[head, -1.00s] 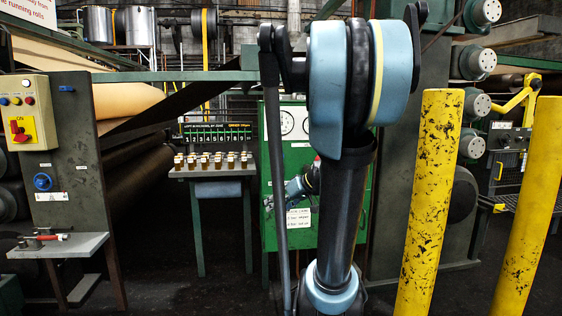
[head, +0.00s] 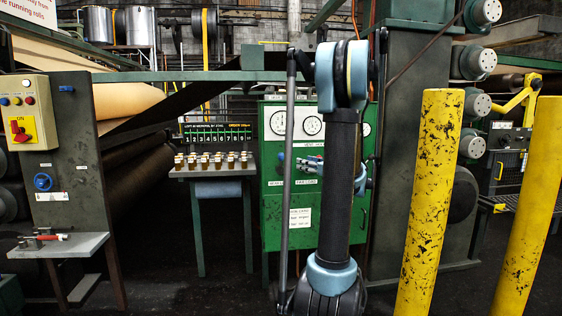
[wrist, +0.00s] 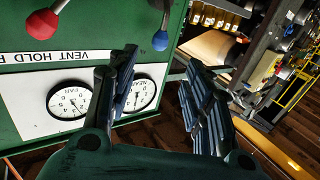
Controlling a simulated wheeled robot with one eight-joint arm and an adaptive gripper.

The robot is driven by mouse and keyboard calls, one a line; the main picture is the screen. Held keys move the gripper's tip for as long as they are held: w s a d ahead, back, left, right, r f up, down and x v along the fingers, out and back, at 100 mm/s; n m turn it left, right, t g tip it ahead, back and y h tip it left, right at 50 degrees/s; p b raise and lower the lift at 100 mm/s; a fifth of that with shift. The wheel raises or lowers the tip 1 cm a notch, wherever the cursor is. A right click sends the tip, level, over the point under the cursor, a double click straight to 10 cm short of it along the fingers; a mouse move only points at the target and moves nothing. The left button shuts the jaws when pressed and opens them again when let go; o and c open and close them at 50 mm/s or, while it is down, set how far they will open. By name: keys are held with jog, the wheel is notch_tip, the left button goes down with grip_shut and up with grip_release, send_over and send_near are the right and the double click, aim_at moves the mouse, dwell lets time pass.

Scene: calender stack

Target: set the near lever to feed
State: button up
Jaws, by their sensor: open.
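The green control cabinet (head: 272,225) stands behind my arm in the head view. In the wrist view its panel (wrist: 22,80) appears turned over, with a blue-knobbed lever (wrist: 160,41) on the side of the NEAR gauge (wrist: 146,92) and a red-knobbed lever (wrist: 41,24) on the side of the FAR gauge (wrist: 68,103). My gripper (wrist: 162,78) is open and empty. The blue knob appears just beyond the gap between its fingers, apart from them. The left finger overlaps the NEAR gauge. A "VENT HOLD" label (wrist: 50,58) is partly cut off. My arm hides much of the panel in the head view.
Yellow posts (head: 430,200) stand to the right. A bench of small jars (head: 212,165) stands left of the cabinet. A grey stand with a yellow switch box (head: 28,112) is farther left. Dark floor lies open between bench and stand.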

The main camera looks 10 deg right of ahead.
aim_at(283, 158)
jog(key=x, duration=1.6)
jog(key=shift+w+a, duration=0.25)
grip_shut()
